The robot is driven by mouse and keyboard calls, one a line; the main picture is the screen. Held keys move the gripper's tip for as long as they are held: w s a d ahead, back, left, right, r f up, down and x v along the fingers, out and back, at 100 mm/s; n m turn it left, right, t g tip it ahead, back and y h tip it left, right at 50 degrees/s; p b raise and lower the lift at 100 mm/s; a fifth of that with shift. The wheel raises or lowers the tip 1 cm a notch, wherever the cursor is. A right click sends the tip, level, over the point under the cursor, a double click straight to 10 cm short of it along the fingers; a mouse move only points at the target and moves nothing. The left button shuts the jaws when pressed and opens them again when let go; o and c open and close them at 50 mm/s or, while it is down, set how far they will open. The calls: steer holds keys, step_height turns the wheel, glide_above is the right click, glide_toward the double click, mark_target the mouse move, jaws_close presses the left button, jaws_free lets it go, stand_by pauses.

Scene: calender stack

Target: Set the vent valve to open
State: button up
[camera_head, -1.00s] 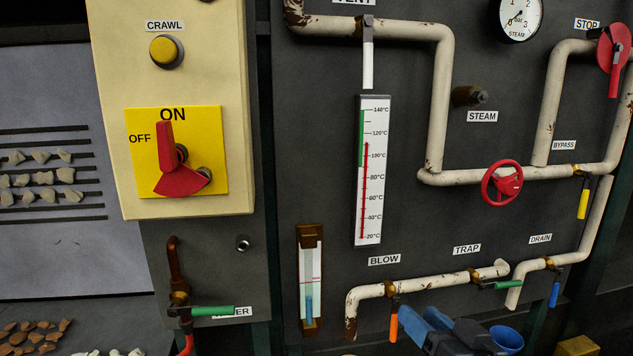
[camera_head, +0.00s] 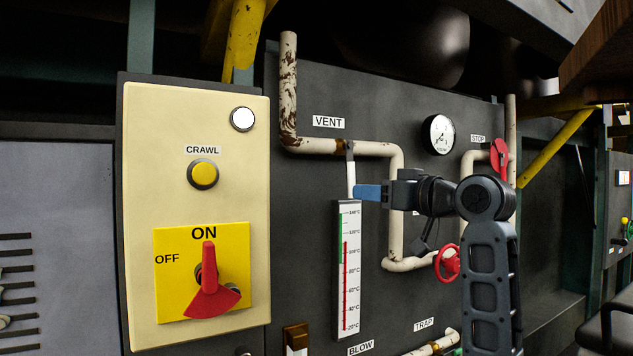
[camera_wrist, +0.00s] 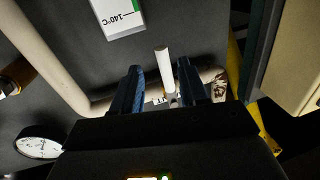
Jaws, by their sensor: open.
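The vent valve's white lever (camera_head: 351,178) hangs straight down from the horizontal pipe, below the VENT label (camera_head: 328,122). It stands crosswise to that pipe. My gripper (camera_head: 368,192) is beside the lever's lower end in the head view, its blue fingers pointing left, just above the thermometer. In the wrist view the lever (camera_wrist: 163,62) shows between the two spread fingers of my gripper (camera_wrist: 160,67), nearer the right finger. The gripper is open. I cannot tell how deep the lever sits between the fingers, or whether it touches one.
The thermometer (camera_head: 346,275) is mounted directly below the lever. The cream control box (camera_head: 140,200) stands out to the left. A vertical pipe (camera_head: 397,200) runs behind my gripper, with the red handwheel (camera_head: 447,263) lower right. The steam gauge (camera_head: 438,134) is up right.

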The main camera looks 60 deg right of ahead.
mark_target(354, 182)
steer(key=shift+w+a+r, duration=0.1)
steer(key=shift+w+r, duration=0.15)
steer(key=shift+r, duration=0.75)
steer(key=shift+p+x, duration=0.7)
steer(key=shift+x, duration=2.85)
steer(key=shift+f, duration=0.1)
steer(key=shift+c, duration=0.3)
jaws_close()
